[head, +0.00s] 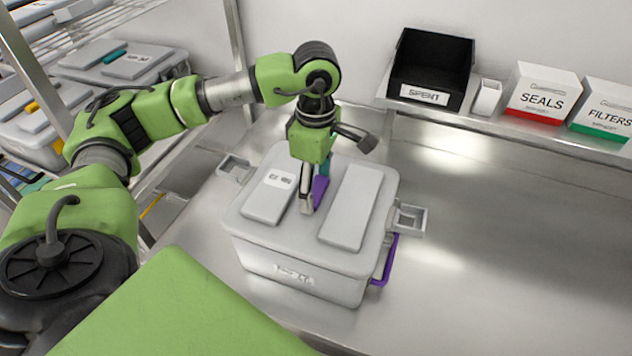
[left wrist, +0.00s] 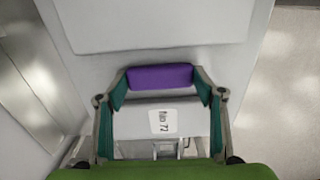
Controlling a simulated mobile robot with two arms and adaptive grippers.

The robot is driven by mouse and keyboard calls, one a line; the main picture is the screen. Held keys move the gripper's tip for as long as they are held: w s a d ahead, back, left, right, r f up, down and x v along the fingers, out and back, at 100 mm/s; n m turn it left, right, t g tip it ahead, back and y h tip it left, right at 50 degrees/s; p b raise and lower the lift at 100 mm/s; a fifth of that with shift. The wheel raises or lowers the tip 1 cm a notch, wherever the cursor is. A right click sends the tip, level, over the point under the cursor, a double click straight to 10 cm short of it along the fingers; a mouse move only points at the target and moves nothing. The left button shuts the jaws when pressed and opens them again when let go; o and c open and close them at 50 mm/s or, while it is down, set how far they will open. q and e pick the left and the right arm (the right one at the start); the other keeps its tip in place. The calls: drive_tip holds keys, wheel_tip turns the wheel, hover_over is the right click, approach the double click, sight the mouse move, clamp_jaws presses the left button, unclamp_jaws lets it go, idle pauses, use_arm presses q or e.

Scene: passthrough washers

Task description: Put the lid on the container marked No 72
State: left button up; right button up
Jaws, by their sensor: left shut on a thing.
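The grey lid (head: 305,235) lies over the top of the pale grey container (head: 300,283) on the steel bench. It has two raised panels, and the left wrist view shows a "No 72" label (left wrist: 163,121) on one. My left gripper (head: 313,194) points down at the middle of the lid and is shut on its purple handle (head: 320,189); the handle (left wrist: 160,77) sits between the fingertips in the left wrist view. The lid looks level with the container; I cannot tell whether it is fully seated. The container's front label (head: 295,273) is unreadable. My right gripper is not in view.
A purple side handle (head: 385,262) and a grey bracket (head: 410,217) stick out at the container's right. A black SPENT bin (head: 432,62), SEALS box (head: 541,92) and FILTERS box (head: 603,108) stand on the back shelf. More grey containers (head: 118,62) fill the left rack. The right bench is clear.

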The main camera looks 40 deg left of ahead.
use_arm(q)
drive_tip(key=shift+r, duration=0.1)
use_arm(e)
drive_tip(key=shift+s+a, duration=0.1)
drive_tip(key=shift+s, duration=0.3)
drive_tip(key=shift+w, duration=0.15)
use_arm(q)
drive_tip(key=shift+d, duration=0.1)
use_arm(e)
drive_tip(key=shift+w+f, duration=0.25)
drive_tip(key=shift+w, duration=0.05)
use_arm(q)
drive_tip(key=shift+f+b, duration=1.5)
drive_tip(key=shift+b, duration=0.45)
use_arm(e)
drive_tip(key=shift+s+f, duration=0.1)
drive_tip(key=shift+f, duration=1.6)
use_arm(q)
drive_tip(key=o, duration=2.3)
drive_tip(key=shift+s+f, duration=0.1)
drive_tip(key=shift+o, duration=0.2)
